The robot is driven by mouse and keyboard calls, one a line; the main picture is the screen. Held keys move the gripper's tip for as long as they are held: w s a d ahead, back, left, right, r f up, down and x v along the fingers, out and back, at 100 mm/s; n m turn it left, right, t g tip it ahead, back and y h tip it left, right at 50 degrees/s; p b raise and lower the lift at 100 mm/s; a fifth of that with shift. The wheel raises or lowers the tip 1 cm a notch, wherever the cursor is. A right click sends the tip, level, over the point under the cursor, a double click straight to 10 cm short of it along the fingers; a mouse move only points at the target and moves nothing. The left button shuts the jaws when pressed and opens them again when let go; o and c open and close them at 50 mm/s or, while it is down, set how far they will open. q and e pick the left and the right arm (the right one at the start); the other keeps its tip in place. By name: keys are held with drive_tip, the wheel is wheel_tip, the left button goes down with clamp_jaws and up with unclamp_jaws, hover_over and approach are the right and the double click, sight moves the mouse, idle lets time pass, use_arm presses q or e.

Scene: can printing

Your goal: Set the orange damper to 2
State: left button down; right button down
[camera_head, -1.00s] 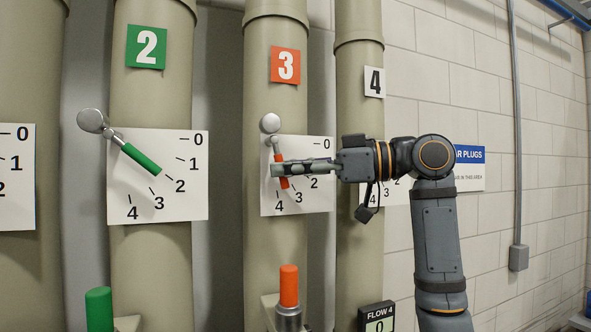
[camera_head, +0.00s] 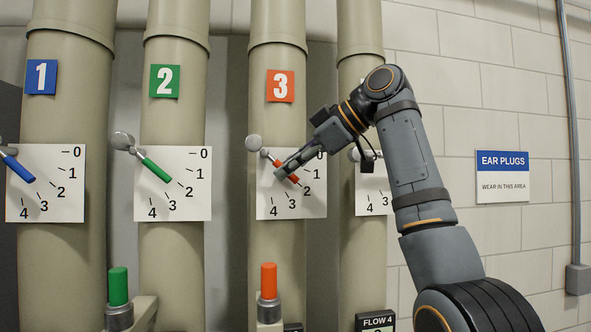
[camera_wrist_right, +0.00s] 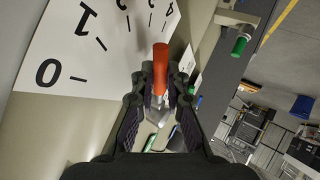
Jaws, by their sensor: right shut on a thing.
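The orange damper (camera_head: 293,179) is a lever with an orange grip on a round grey pivot, in front of the white dial plate (camera_head: 264,205) on the pipe marked 3. It slants down to the right, its tip pointing close to the 2 mark. My right gripper (camera_head: 284,172) is shut on the lever and partly hides its grip. In the right wrist view the orange grip (camera_wrist_right: 160,66) sticks out between the two dark fingers. My left gripper is not in view.
The green damper (camera_head: 154,170) and blue damper (camera_head: 19,169) sit on pipes to the left. An upright orange-topped post (camera_head: 268,280) and a green-topped post (camera_head: 118,286) stand below. A wall sign (camera_head: 502,177) is at right. The pipe marked 4 is partly behind my arm.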

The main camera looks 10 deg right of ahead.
drive_tip(key=shift+r, duration=0.2)
drive_tip(key=c, duration=1.4)
unclamp_jaws()
drive_tip(key=shift+o, duration=0.3)
drive_tip(key=shift+f, duration=0.1)
drive_tip(key=v, duration=1.2)
drive_tip(key=shift+s, duration=0.1)
